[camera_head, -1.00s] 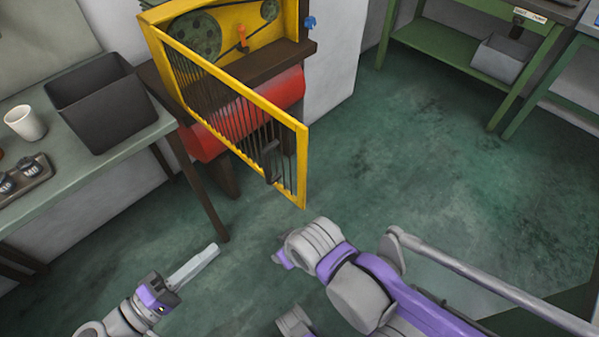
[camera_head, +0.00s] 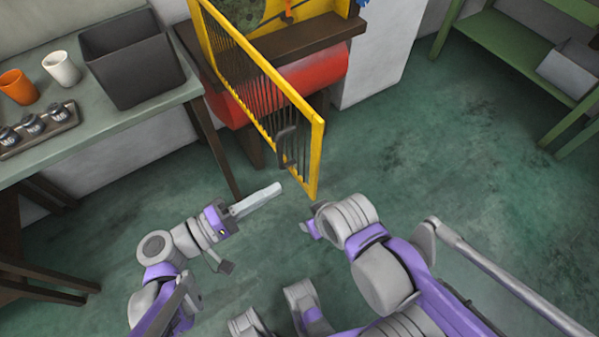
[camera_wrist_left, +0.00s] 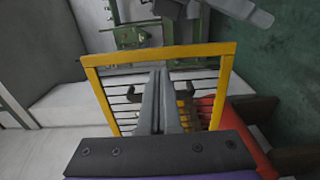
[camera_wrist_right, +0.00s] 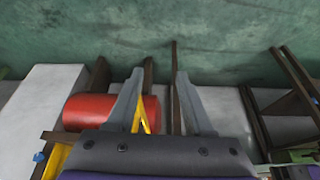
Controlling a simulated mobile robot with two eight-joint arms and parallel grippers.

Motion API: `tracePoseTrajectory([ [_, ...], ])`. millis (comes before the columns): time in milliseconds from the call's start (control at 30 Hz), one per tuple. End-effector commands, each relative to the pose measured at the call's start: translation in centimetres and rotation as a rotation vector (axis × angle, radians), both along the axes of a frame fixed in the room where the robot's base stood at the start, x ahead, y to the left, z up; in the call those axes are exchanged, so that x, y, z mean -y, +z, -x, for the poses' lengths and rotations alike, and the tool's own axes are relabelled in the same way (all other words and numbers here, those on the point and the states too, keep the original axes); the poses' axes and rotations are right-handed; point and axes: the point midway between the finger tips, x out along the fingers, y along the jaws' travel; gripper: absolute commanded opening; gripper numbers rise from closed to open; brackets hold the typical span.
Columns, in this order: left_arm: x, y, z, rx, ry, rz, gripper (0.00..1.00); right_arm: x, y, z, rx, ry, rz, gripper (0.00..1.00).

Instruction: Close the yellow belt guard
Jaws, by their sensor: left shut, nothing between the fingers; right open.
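The yellow belt guard (camera_head: 318,150) is a barred frame, swung open and standing out from the yellow machine housing (camera_head: 311,9). It has a dark handle (camera_head: 282,150) near its free end. My left gripper (camera_head: 279,188) is shut and empty, just left of the guard's lower free corner. In the left wrist view, the shut fingers (camera_wrist_left: 160,72) overlap the guard frame (camera_wrist_left: 150,52) and its bars; I cannot tell whether they touch. My right gripper (camera_wrist_right: 160,75) is open and empty; in the right wrist view, part of the guard (camera_wrist_right: 144,116) shows between its fingers, farther off.
A red cylinder (camera_head: 320,72) lies below the housing's dark shelf. At the left, a bench (camera_head: 130,122) holds a dark bin (camera_head: 135,70), cups and a small tray (camera_head: 40,130). A green rack (camera_head: 500,45) stands at the right. The floor between is clear.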

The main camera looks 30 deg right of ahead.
Motion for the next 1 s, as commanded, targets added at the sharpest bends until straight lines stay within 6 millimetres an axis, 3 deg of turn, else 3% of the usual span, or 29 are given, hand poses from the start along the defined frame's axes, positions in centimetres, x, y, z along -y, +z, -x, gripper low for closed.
tracePoseTrajectory([
  [200, 4.5, 0.0, -0.3, 0.000, -0.005, 0.001, 0.00, 0.0, -0.3, 0.0, -0.001, 0.000, 0.000, 0.52],
  [400, 6.8, 0.0, -0.6, 0.000, -0.002, 0.001, 0.00, 0.0, -0.5, 0.0, -0.002, 0.000, 0.000, 0.52],
  [1000, 7.5, 0.0, -0.8, 0.000, 0.003, 0.000, 0.00, 0.0, -0.5, 0.0, -0.002, 0.000, 0.000, 0.52],
])
